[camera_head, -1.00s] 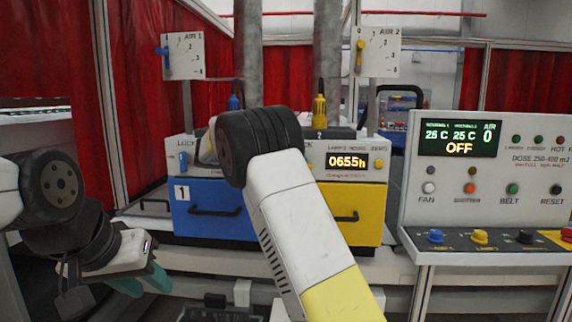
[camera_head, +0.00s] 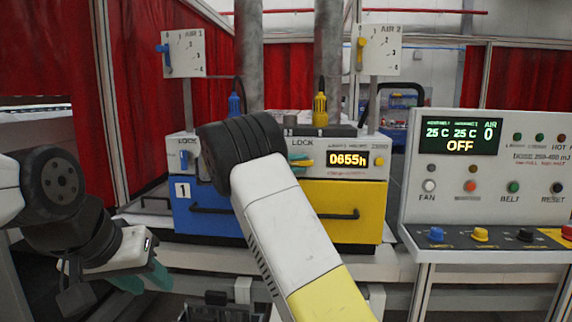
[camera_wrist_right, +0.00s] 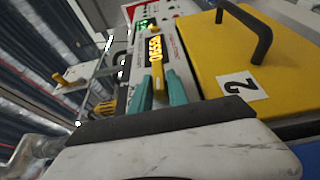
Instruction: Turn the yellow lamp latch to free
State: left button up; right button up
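The yellow lamp latch (camera_head: 306,163) is on the white panel of the yellow unit, left of its 0655h display, under the word LOCK. It lies roughly level in the head view, and my right arm hides part of it. In the right wrist view, the yellow latch (camera_wrist_right: 159,86) is between the teal fingers of my right gripper (camera_wrist_right: 158,92), one finger on each side. The fingers are apart; I cannot tell whether they touch it. My left gripper (camera_head: 140,281) hangs low at the left, open and empty, away from the units.
The yellow drawer (camera_head: 345,208) with a black handle is below the latch. The blue drawer (camera_head: 205,220) and blue latch (camera_head: 185,160) are to the left. A control panel (camera_head: 480,190) stands at the right. A yellow cable plug (camera_head: 320,108) rises behind the latch.

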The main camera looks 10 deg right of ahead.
jog(key=o, duration=0.3)
jog(key=shift+o, duration=0.2)
jog(key=a, duration=0.7)
jog(key=shift+s+a, duration=0.4)
jog(key=shift+s, duration=0.05)
jog(key=shift+f, duration=0.1)
